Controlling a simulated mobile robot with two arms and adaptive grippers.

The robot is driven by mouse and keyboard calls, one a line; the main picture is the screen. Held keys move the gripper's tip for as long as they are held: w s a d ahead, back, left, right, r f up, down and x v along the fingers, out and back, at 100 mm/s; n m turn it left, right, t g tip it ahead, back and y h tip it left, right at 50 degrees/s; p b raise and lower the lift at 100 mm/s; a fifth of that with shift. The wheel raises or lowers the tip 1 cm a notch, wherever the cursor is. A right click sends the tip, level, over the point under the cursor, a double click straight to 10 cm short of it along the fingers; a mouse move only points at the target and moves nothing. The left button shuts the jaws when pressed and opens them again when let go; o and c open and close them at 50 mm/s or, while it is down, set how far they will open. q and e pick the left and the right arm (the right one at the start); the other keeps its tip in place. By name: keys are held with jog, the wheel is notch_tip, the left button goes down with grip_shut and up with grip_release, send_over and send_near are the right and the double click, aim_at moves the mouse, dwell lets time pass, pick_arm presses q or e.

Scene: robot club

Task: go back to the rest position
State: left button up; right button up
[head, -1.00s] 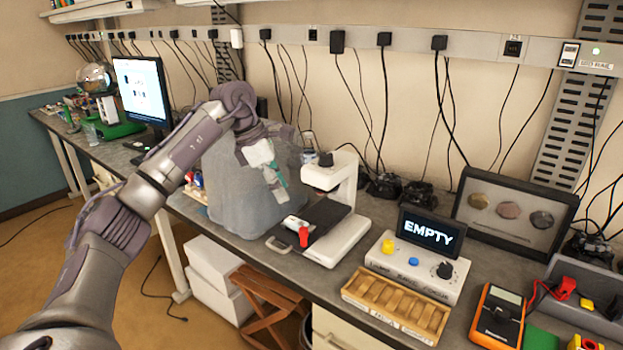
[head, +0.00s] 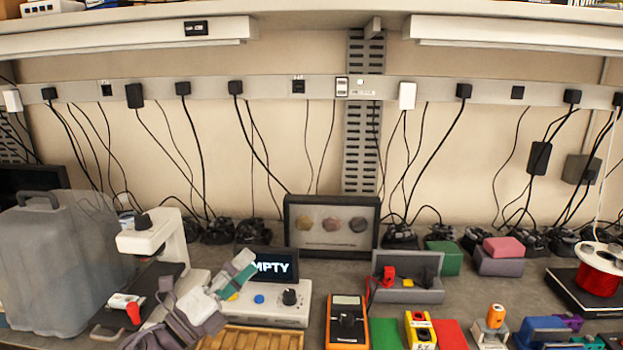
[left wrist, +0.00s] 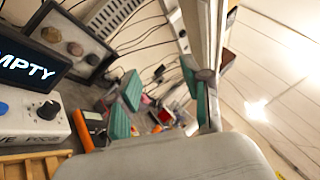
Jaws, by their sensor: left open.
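My left gripper (head: 238,270) is at the lower left of centre in the head view, with teal pads on its fingers. It is open and empty, in front of the grey control box with the screen, whose lettering it partly covers. My left arm comes up from the bottom edge. In the left wrist view the two teal-padded fingers (left wrist: 165,95) stand apart with nothing held between them. My right gripper is not in view.
The control box (head: 262,312) and a wooden tray (head: 255,338) lie close to my left gripper. A white microscope-like device (head: 170,240) and a grey translucent container (head: 60,270) stand left. A framed display (head: 331,245), an orange multimeter (head: 346,322) and a grey holder (head: 408,293) are right of it.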

pick_arm(q)
jog(key=s+a+f+n+g+y, duration=0.1)
jog(key=s+a+f+n+y, duration=0.3)
jog(key=f+n, duration=0.35)
jog(key=s+a+f+n+g+y, duration=0.1)
jog(key=s+a+f+n+y, duration=0.2)
jog(key=f+n+y, duration=0.4)
jog(key=s+a+f+n+g+y, duration=0.1)
jog(key=s+a+f+n+y, duration=0.35)
jog(key=n, duration=0.45)
jog(key=s+d+f+n+g, duration=0.1)
jog(key=s+f+n+g, duration=0.2)
jog(key=s, duration=0.4)
jog(key=s+d+f+n+g+h, duration=0.1)
jog(key=s+f+g, duration=0.35)
jog(key=s, duration=0.25)
jog(key=s+d+f+n+g, duration=0.1)
jog(key=s+f+n+g, duration=0.1)
jog(key=s+f, duration=0.4)
jog(key=s+f+g, duration=0.2)
jog(key=s+f, duration=0.1)
jog(key=f, duration=2.3)
jog(key=s+a+f+g, duration=0.1)
jog(key=s+a+f, duration=0.1)
jog(key=s+f, duration=1.3)
jog(key=shift+s+a+m, duration=0.3)
jog(key=shift+s+m, duration=0.15)
jog(key=shift+s, duration=0.4)
